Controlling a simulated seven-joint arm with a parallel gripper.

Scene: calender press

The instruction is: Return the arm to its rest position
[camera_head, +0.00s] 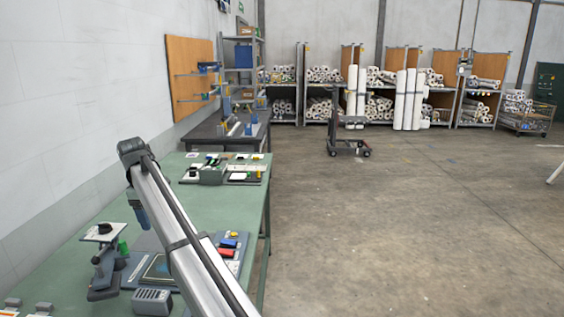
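My arm (180,228) reaches from the bottom edge up and left over a green workbench (60,262). Its far joint (133,152) is bent, and a slim dark blue-grey end part hangs down from it. This looks like my gripper (141,222), above the bench and just right of a small stand-like device. The fingers are too small to make out, so I cannot see whether they are open or hold anything. My arm hides part of the bench behind it.
On the bench are the small stand device (103,262), a grey box (152,301), a dark-framed pad (158,268), red and blue items (228,243), and a far cluster of instruments (212,172). A wall lies left. Open floor (400,230) lies right, with a trolley (346,148) beyond.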

